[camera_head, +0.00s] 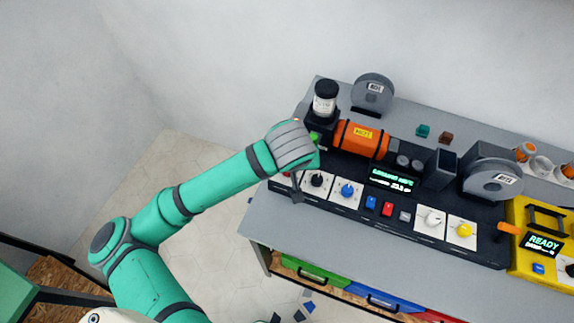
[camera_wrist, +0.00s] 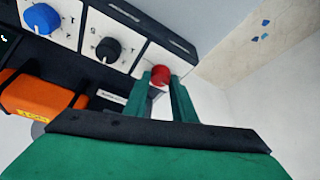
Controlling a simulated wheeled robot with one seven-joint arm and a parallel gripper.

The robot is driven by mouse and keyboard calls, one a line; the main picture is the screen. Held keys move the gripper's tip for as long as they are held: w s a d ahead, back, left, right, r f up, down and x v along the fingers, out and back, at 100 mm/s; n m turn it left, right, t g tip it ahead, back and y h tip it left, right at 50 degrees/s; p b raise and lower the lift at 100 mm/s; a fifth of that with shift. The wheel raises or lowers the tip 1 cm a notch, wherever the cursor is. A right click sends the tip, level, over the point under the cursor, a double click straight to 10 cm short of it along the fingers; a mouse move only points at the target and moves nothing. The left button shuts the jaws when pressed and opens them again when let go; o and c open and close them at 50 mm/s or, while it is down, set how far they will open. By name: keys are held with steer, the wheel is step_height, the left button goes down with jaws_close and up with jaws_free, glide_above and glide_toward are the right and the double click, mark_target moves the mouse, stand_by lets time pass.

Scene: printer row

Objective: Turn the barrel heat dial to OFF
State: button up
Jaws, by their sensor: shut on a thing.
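A red dial (camera_wrist: 160,74) on a white plate sits at the end of the row of dials in the wrist view. My gripper (camera_wrist: 160,84) has its two green fingers on either side of this dial and is shut on it. The dial's pointer and the plate's markings cannot be read, so its setting cannot be told. The plate label saying which dial is barrel heat is not legible.
A black dial (camera_head: 317,180) and a blue dial (camera_head: 347,191) stand beside it. An orange barrel (camera_head: 361,140) lies behind them, near a lit display (camera_head: 392,180). White (camera_head: 431,217) and yellow (camera_head: 464,230) dials are further right.

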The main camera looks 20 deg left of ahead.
steer(key=shift+w+d+n+g+y, duration=0.1)
steer(key=shift+n+g+y, duration=0.2)
steer(key=shift+n, duration=0.75)
steer(key=shift+n+g+y, duration=0.1)
steer(key=shift+n+y, duration=0.3)
steer(key=shift+n, duration=0.65)
steer(key=o, duration=1)
steer(key=v, duration=1)
steer(key=shift+d+r, duration=0.1)
steer(key=shift+r, duration=0.3)
